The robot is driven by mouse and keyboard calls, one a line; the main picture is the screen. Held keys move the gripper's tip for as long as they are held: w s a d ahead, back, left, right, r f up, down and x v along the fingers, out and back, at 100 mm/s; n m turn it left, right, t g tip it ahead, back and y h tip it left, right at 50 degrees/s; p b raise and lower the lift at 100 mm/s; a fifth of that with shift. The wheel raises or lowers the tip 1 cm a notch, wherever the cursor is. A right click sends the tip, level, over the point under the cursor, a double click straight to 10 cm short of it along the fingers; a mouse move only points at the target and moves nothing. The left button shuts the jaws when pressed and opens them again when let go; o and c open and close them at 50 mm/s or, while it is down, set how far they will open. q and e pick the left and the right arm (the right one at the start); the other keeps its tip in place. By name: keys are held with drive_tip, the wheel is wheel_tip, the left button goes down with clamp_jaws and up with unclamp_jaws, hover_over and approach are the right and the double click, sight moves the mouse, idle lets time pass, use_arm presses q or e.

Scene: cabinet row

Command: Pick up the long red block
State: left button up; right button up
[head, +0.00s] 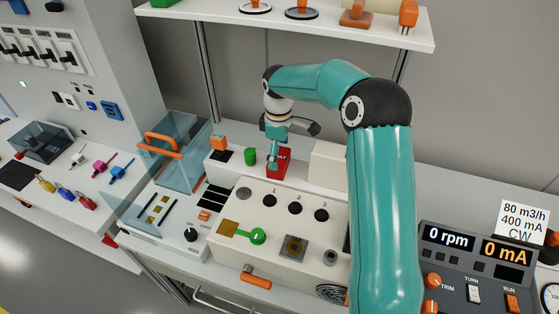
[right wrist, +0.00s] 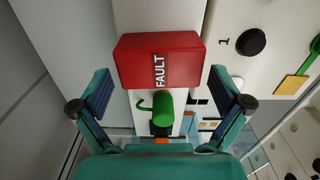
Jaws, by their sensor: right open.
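The long red block (head: 283,166) stands on the white ledge behind the cream panel box in the head view. In the right wrist view the red block (right wrist: 190,50) carries a dark label reading FAULT. My right gripper (head: 274,155) is at the block, partly covering it in the head view. In the right wrist view the right gripper (right wrist: 160,75) is open, with one finger to each side of the block and visible gaps between. It holds nothing. My left gripper is in neither view.
A green cylinder (head: 250,156) and an orange block (head: 218,143) stand left of the red block. The cream box (head: 225,205) with numbered holes lies in front. A white box (head: 328,165) stands to the right. A shelf (head: 220,13) hangs above.

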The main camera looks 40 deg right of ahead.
drive_tip(key=shift+f, duration=1.1)
drive_tip(key=c, duration=1)
drive_tip(key=shift+o, duration=0.2)
drive_tip(key=shift+w, duration=0.1)
drive_tip(key=shift+r, duration=0.2)
